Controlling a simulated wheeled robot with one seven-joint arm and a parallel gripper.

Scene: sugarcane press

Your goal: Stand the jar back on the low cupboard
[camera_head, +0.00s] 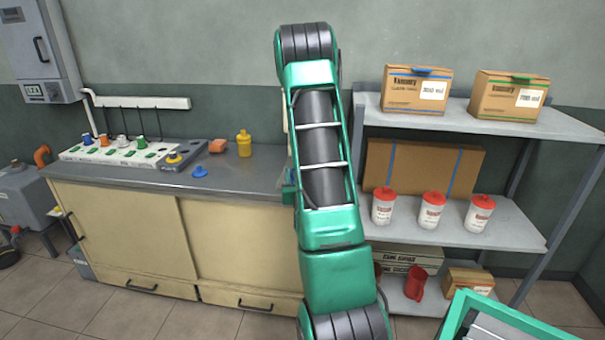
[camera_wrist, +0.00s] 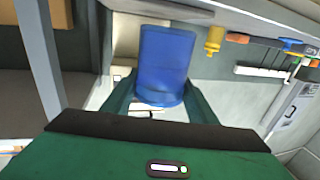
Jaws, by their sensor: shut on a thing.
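A blue jar (camera_wrist: 166,62) is held between the two green fingers of my gripper (camera_wrist: 160,88) in the wrist view. The fingers are shut on its sides. The wrist picture is upside down, and the jar's wider rim points the same way as the yellow bottle's cap. The low cupboard (camera_head: 140,232) stands at the left in the head view, with cream doors and a grey top. My arm crosses the middle of the head view and hides the jar and most of my gripper there. I cannot tell whether the jar touches anything.
The front right of the top looks clear. A grey shelf rack (camera_head: 480,232) with boxes and red-lidded tubs stands right.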

